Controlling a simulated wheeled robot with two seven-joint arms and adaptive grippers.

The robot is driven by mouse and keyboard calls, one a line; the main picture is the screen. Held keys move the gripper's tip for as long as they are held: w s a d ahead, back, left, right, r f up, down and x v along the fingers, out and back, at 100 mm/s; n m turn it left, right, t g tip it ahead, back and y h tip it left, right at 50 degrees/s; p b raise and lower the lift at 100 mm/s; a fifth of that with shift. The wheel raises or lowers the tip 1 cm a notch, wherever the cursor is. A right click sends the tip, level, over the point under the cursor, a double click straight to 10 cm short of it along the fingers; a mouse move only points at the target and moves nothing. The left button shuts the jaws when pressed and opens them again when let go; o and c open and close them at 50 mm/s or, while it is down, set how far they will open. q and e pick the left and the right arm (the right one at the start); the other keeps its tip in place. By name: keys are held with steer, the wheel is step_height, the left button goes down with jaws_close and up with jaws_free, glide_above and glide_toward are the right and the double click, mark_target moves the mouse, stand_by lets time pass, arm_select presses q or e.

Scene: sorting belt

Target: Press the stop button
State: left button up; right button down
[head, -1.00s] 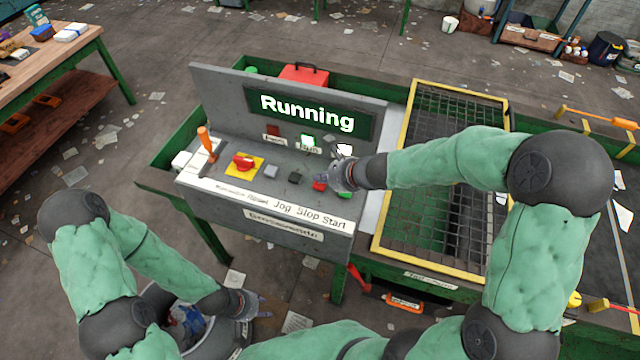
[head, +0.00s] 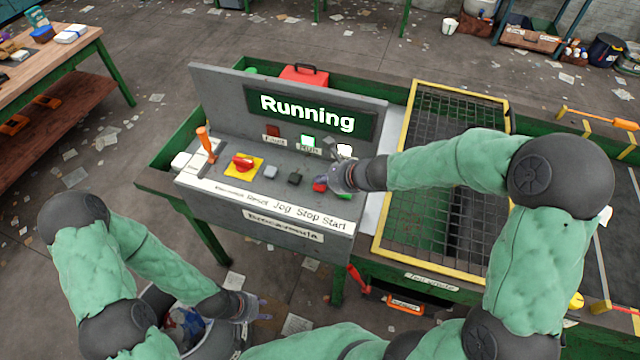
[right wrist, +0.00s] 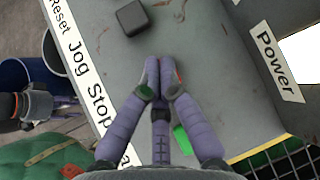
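The control panel (head: 250,205) has a row of controls above printed labels, and its display (head: 308,113) reads "Running". The red stop button (head: 320,185) lies above the "Stop" label, just left of my right gripper (head: 334,176). In the right wrist view the fingertips of my right gripper (right wrist: 160,62) are together and empty over the panel. They hide most of the red button, with only a sliver of red beside them. Contact cannot be told. The green start button (right wrist: 184,140) is beside the fingers. My left gripper (head: 260,307) hangs low, away from the panel; its finger opening is unclear.
A black jog button (head: 295,177), a grey reset button (head: 271,172), a red knob on a yellow plate (head: 243,162) and an orange-handled lever (head: 206,141) stand left of the stop button. A yellow-framed mesh guard (head: 412,165) is on the right.

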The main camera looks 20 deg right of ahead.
mark_target(323, 186)
steer(key=shift+f, duration=0.3)
steer(key=shift+r, duration=0.15)
stand_by(0.4)
steer(key=shift+r+p, duration=0.65)
steer(key=shift+r, duration=0.15)
steer(key=shift+r, duration=0.1)
step_height(323, 186, up, 5)
steer(key=p, duration=0.4)
steer(key=shift+p, duration=0.35)
stand_by(0.4)
